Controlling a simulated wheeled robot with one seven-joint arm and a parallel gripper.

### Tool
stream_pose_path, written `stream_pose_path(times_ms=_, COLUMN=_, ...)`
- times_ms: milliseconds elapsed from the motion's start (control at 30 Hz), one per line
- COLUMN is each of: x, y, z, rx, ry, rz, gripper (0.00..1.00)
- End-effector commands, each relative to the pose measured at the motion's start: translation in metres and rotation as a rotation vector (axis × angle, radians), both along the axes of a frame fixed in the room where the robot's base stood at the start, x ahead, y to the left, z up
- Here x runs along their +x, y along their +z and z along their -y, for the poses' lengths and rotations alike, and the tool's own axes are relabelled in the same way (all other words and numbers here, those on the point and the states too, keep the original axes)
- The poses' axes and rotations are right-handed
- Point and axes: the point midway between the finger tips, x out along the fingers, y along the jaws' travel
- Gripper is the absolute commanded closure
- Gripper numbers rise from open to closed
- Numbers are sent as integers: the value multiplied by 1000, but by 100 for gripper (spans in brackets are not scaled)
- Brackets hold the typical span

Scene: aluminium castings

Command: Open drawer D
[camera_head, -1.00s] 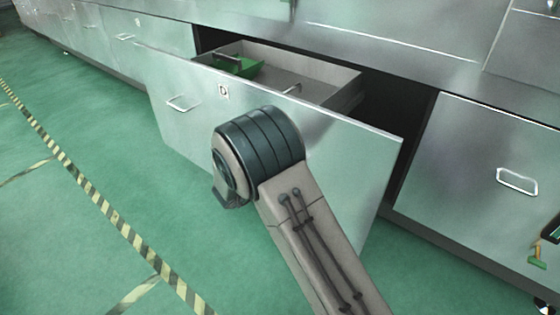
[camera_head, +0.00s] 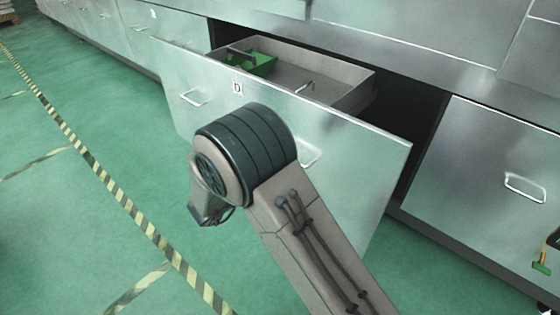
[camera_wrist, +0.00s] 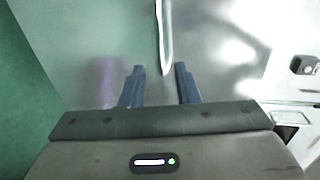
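Drawer D (camera_head: 350,185), a metal-fronted drawer with a "D" label (camera_head: 237,88), stands pulled well out of the cabinet, its inside showing. Its front has a left handle (camera_head: 195,97) and a right handle (camera_head: 309,155), the latter partly behind my arm. My gripper (camera_wrist: 160,67) is open in the wrist view, with its two fingers apart and nothing clamped. A bar handle (camera_wrist: 163,35) runs ahead of the fingers, its lower end appearing between the tips without touching either. In the head view my arm's wrist hides the fingers.
A closed drawer (camera_head: 490,170) with a handle is at the right. The green floor (camera_head: 90,225) with striped tape (camera_head: 150,230) is clear at the left.

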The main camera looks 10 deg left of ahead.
Motion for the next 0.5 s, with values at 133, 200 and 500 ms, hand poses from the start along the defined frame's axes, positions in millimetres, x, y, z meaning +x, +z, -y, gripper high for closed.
stream_pose_path(times_ms=133, x=-16, y=5, z=-11, rx=0, ry=1, rz=0, gripper=71)
stream_pose_path(times_ms=200, x=-20, y=6, z=-14, rx=-1, ry=0, rz=1, gripper=71)
stream_pose_path(times_ms=500, x=-23, y=5, z=-16, rx=0, ry=-1, rz=0, gripper=71)
